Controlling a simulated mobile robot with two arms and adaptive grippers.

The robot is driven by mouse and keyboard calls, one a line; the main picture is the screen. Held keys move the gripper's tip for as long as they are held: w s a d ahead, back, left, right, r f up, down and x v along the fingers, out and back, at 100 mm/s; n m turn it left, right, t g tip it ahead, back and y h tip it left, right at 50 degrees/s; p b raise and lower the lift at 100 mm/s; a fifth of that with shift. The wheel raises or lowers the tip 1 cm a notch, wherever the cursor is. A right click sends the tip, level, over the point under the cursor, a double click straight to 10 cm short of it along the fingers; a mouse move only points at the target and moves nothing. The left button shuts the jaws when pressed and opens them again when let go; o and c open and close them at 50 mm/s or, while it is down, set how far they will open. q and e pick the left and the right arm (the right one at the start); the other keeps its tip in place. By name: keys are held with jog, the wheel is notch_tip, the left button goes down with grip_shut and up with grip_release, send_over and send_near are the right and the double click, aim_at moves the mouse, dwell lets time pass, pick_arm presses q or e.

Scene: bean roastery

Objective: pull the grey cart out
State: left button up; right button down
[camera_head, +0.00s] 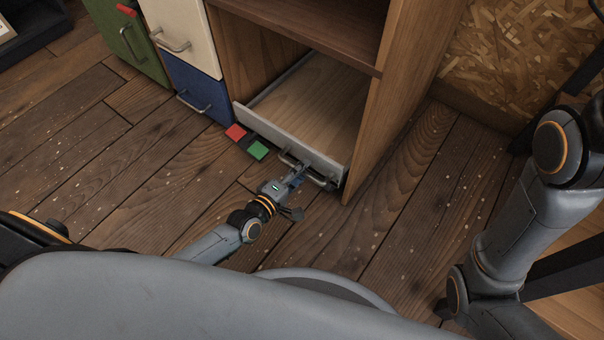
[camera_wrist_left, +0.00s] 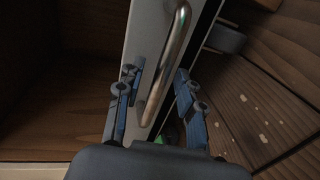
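The grey cart (camera_head: 270,130) is a low tray with a pale wooden bed and a light grey front panel, sitting in the bottom bay of the wooden cabinet. My left gripper (camera_head: 298,174) is at this handle. In the left wrist view, the handle (camera_wrist_left: 168,62) runs between the two blue-padded fingers of the gripper (camera_wrist_left: 157,98), which are apart with visible gaps on both sides. My right arm is at the right of the head view; its gripper is out of view.
A red piece (camera_head: 236,132) and a green piece (camera_head: 257,150) are low in front of the panel's left part. Blue (camera_head: 197,88), cream (camera_head: 183,28) and green (camera_head: 126,40) drawer fronts stand to the left. The plank floor (camera_head: 150,190) before the cabinet is mostly clear.

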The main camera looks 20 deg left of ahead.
pick_arm(q)
jog(key=shift+w+d, duration=0.15)
jog(key=shift+w, duration=0.15)
grip_shut()
